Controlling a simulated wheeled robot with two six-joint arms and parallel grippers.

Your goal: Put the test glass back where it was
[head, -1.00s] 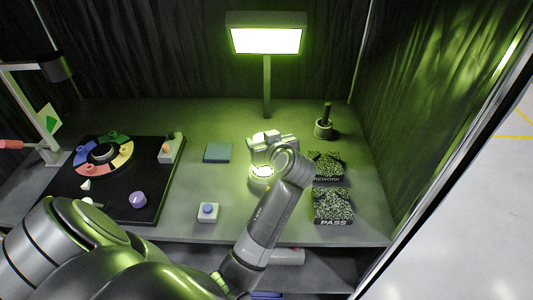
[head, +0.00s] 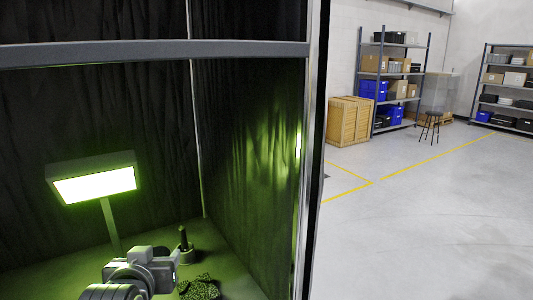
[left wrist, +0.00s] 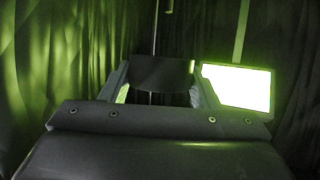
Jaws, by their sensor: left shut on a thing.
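My left gripper (head: 163,268) is low in the head view, left of a dark upright peg on a round base. In the left wrist view its two fingers (left wrist: 160,88) close around a dark, rounded, disc-like thing (left wrist: 162,74), which I take to be the test glass. Only its dark face shows there, and its outline is partly hidden by the fingers. In the head view the gripper body hides most of what it holds. My right gripper is in neither current view.
The lit lamp panel (head: 94,186) stands on its post left of the gripper, and it also shows in the left wrist view (left wrist: 237,87). The dark peg (head: 184,240) and a speckled tray (head: 200,288) are close on the right. Dark curtains and the booth frame (head: 312,150) enclose the bench.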

